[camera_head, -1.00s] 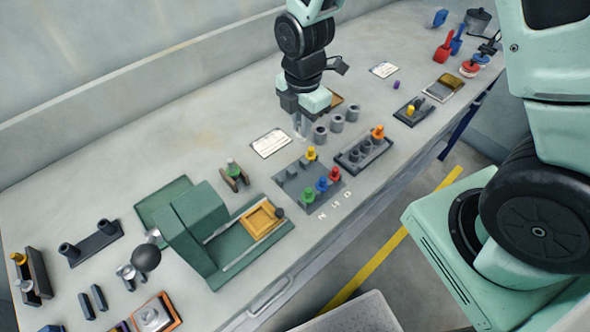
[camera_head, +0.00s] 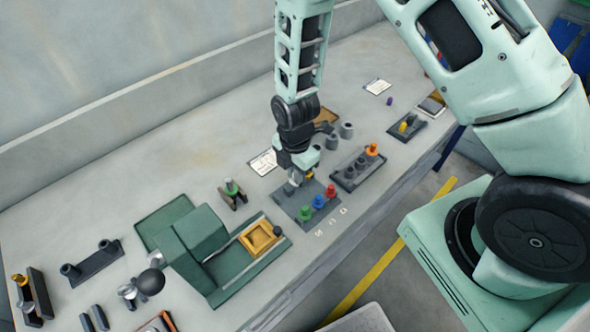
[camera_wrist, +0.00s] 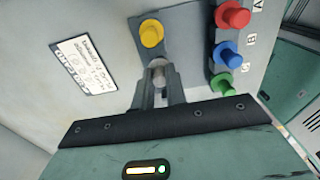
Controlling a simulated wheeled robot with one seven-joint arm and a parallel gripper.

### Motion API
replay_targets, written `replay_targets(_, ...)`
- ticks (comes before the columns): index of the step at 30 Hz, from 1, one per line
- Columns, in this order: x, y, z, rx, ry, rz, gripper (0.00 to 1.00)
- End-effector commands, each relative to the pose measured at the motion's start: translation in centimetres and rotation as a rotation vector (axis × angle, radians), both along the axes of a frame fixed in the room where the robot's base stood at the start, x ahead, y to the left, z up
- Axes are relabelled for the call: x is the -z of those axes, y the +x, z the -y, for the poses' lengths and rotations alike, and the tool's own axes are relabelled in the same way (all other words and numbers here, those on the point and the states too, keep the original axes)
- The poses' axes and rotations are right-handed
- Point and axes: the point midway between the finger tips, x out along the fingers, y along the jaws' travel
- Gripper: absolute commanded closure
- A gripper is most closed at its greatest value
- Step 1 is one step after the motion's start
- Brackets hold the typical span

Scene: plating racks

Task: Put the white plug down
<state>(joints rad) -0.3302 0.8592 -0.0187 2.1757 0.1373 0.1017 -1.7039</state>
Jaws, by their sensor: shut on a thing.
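My gripper (camera_head: 295,178) is over the back part of a dark grey board (camera_head: 283,201). In the wrist view its fingers (camera_wrist: 158,82) are shut on a pale, whitish-grey plug (camera_wrist: 157,67), held just beside a yellow plug (camera_wrist: 151,33). The board also holds a red plug (camera_wrist: 232,16), a blue plug (camera_wrist: 227,54) and a green plug (camera_wrist: 222,84) in a row. The fingers hide most of the held plug, and I cannot tell whether it touches the board. In the head view my gripper hides the yellow plug.
A dark rack (camera_head: 359,167) with an orange plug stands to the right. Grey cups (camera_head: 346,130) stand behind it. A white label card (camera_head: 263,162) lies behind the board. A green fixture (camera_head: 205,240) stands to the left.

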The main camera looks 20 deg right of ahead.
Motion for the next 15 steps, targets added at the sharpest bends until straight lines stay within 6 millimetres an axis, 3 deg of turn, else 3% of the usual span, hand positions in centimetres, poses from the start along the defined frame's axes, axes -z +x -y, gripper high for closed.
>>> replay_targets(15,1.0,0.0,0.0,0.0,0.0,0.0,1.0)
